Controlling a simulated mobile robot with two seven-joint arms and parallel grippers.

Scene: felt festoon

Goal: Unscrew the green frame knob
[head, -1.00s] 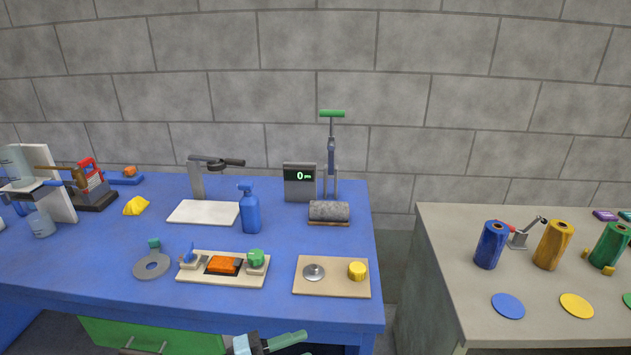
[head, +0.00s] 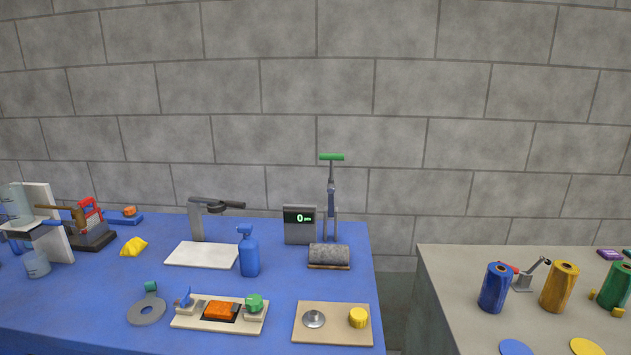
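A cream board (head: 188,322) lies near the front of the blue table. It bears an orange block (head: 221,311) in a dark recess in its middle. A green knob (head: 254,302) sits on a grey mount at the board's right end. A blue wing-like part (head: 184,297) sits on a similar mount at the left end. Neither of my grippers is in the head view now.
A blue spray bottle (head: 248,253) stands behind. A gap separates the blue table from the grey table (head: 450,312).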

